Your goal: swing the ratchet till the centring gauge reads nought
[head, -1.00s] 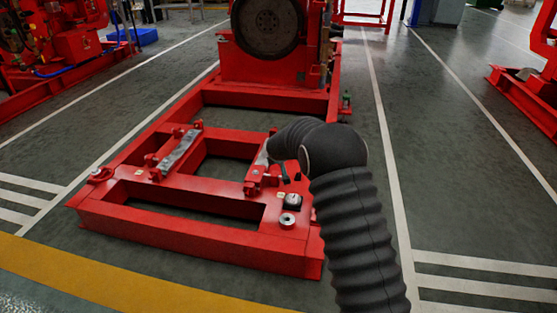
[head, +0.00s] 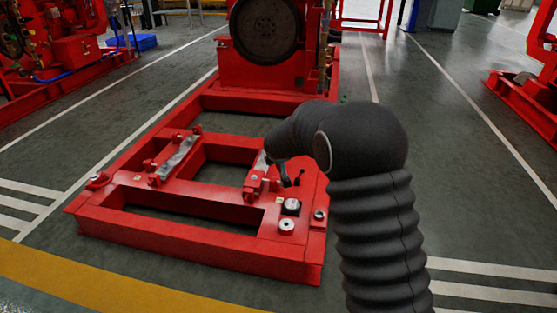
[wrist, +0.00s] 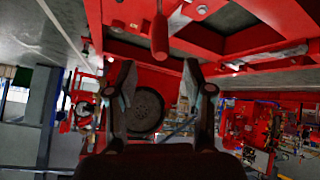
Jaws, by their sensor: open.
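My gripper (wrist: 156,82) is open in the wrist view, its two dark fingers apart with nothing between the tips. A red rounded handle (wrist: 160,36) stands just beyond the fingertips; it may be the ratchet's grip, and the rest of it is unclear. In the head view my gripper (head: 293,180) shows only as small dark fingertips above the right side of the red base frame (head: 160,235).
A round metal piece (head: 286,226) lies near the frame's front right corner. A grey bar (head: 180,157) lies on the left rail. The dark flywheel (head: 264,30) stands at the back. The floor right of the frame is open.

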